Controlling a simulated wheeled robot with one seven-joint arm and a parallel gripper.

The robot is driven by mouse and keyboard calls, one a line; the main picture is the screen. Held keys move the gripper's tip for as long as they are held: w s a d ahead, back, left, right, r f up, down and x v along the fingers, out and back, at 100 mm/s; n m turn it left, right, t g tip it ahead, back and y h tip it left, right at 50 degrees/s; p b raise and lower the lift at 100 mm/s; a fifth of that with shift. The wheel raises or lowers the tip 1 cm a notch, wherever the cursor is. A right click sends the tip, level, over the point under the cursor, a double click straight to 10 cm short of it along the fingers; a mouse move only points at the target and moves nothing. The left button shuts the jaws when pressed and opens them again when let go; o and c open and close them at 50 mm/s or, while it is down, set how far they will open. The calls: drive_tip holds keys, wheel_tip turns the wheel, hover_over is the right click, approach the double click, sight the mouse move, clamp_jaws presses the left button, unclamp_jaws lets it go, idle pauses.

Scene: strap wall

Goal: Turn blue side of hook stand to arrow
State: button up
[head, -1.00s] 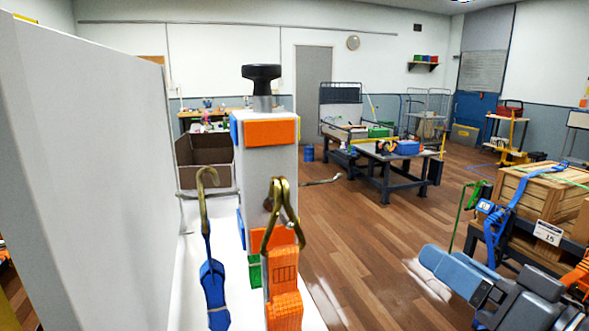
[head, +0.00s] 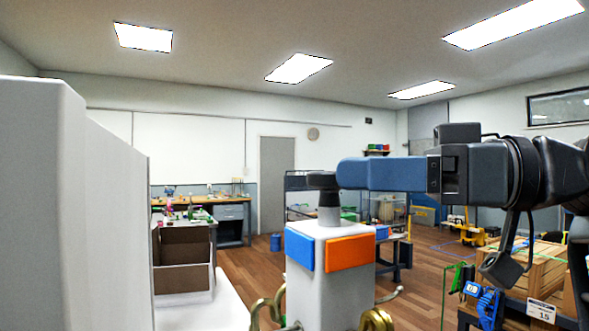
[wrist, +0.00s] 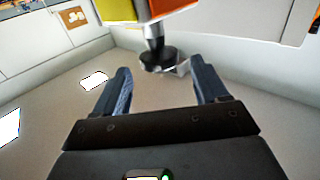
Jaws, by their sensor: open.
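The hook stand (head: 330,275) is a white post with a black knob (head: 322,181) on a grey stem on top. In the head view its blue plate (head: 299,250) faces front left and its orange plate (head: 349,252) front right. Brass hooks (head: 376,320) show at the bottom edge; their lower parts are out of frame. My gripper (head: 342,175) comes in level from the right, its fingertips at the knob. In the wrist view the knob (wrist: 158,60) lies between the open fingertips, and a yellow plate (wrist: 115,9) and an orange plate show. I see no arrow.
A tall white panel (head: 70,210) stands close on the left. A white surface (head: 215,305) lies beside the post, with a brown box (head: 182,262) behind it. A strapped wooden crate (head: 530,270) is at the right. Wooden floor is open behind the stand.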

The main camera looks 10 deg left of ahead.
sight(313, 173)
drive_tip(key=a, duration=0.3)
drive_tip(key=w+a+p, duration=0.1)
drive_tip(key=a, duration=0.2)
drive_tip(key=shift+w, duration=0.1)
clamp_jaws()
idle(0.6)
